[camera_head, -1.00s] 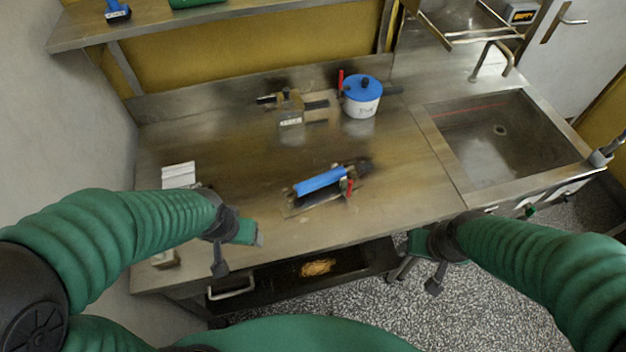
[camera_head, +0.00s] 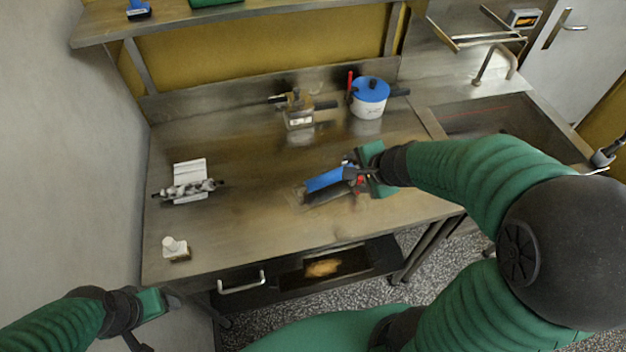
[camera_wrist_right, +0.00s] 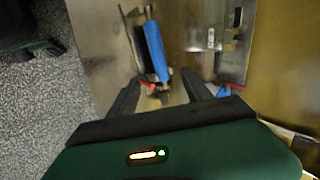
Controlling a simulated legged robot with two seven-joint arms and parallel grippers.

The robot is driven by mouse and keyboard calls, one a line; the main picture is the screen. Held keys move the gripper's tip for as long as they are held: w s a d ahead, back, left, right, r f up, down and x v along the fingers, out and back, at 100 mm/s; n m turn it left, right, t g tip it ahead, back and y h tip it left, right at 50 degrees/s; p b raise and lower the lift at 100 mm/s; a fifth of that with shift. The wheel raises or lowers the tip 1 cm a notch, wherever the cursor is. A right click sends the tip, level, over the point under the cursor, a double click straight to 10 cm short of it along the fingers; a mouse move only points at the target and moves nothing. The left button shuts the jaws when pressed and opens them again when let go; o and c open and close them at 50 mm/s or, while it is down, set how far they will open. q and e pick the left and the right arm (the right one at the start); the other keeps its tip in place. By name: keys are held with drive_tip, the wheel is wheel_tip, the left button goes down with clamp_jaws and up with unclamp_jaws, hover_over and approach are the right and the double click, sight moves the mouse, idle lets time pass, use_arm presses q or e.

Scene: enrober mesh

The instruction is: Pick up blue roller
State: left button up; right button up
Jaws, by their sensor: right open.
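The blue roller (camera_head: 325,179) lies on the steel counter (camera_head: 250,215), part of a small device with a dark body and a red part. It also shows in the right wrist view (camera_wrist_right: 156,48), beyond and between my fingers. My right gripper (camera_head: 352,172) is open at the right end of the roller in the head view. The right wrist view shows its two dark fingers (camera_wrist_right: 163,88) spread apart with nothing clearly held; contact cannot be told. My left gripper (camera_head: 165,300) is low at the left, apart from the roller; its fingers are not clear.
A white pot with a blue lid (camera_head: 369,97) and a metal device (camera_head: 298,110) stand behind the roller. A mesh-like part (camera_head: 190,188) and a small white-topped item (camera_head: 174,248) are at the left. A sink (camera_head: 490,120) is at the right. The counter's front middle is clear.

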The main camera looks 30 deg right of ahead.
drive_tip(key=b, duration=0.4)
approach(334, 177)
drive_tip(key=x, duration=0.2)
drive_tip(key=d+x, duration=0.1)
drive_tip(key=x, duration=0.1)
drive_tip(key=shift+w+f, duration=0.1)
drive_tip(key=shift+f, duration=0.1)
drive_tip(key=shift+w+f+b, duration=0.25)
drive_tip(key=shift+b, duration=0.1)
drive_tip(key=f, duration=0.1)
drive_tip(key=w+f+b, duration=0.1)
drive_tip(key=w+a+f+b, duration=0.1)
drive_tip(key=f, duration=0.1)
drive_tip(key=shift+w, duration=0.25)
drive_tip(key=shift+w+d+f, duration=0.1)
drive_tip(key=shift+w, duration=0.25)
drive_tip(key=shift+s, duration=0.2)
drive_tip(key=c, duration=0.4)
clamp_jaws()
